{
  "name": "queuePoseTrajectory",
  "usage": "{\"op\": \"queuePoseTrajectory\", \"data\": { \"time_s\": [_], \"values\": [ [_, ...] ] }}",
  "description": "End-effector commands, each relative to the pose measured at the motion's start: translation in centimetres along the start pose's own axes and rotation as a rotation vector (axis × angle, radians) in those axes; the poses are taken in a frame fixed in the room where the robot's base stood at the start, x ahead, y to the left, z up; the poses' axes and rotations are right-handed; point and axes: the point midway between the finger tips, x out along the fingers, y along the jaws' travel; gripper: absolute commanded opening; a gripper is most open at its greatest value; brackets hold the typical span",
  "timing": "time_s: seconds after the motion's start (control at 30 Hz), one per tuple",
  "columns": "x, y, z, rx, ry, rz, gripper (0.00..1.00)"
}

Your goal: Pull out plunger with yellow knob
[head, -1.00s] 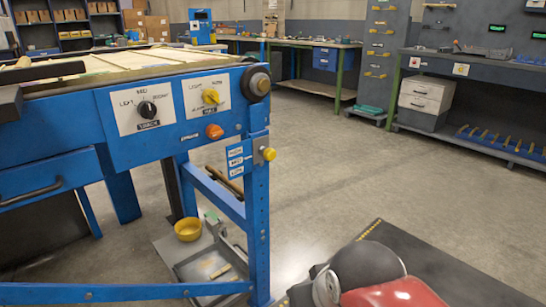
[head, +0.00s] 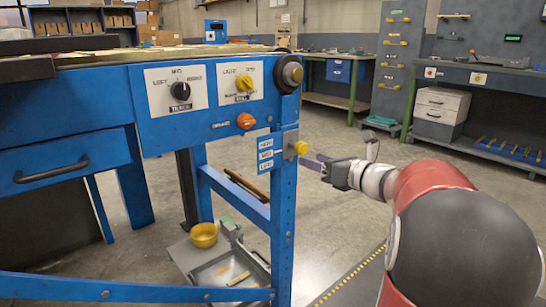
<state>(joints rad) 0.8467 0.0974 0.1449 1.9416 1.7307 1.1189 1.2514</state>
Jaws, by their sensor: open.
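My gripper (head: 312,164) reaches in from the right on my red and black arm. Its fingers point left at the knob, a little to its right and slightly lower. The jaws are open; I cannot tell whether a finger touches the knob. No object shows between them.
A yellow bowl (head: 204,235) stands low behind the leg. Open floor lies beyond my arm.

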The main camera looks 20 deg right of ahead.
Motion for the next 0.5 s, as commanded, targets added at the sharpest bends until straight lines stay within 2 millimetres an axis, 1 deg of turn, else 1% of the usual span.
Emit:
{"op": "queuePoseTrajectory", "data": {
  "time_s": [0.03, 0.1, 0.17, 0.27, 0.5],
  "values": [
    [-0.3, -1.3, 0.2, 0.045, -0.032, -0.02, 0.53],
    [-0.4, -2.2, 0.6, 0.082, -0.059, -0.032, 0.53],
    [0.0, -2.4, 0.8, 0.093, -0.069, -0.035, 0.53],
    [1.2, -2.4, 0.9, 0.093, -0.068, -0.033, 0.53],
    [5.1, -2.5, 1.1, 0.091, -0.067, -0.033, 0.53]
  ]
}}
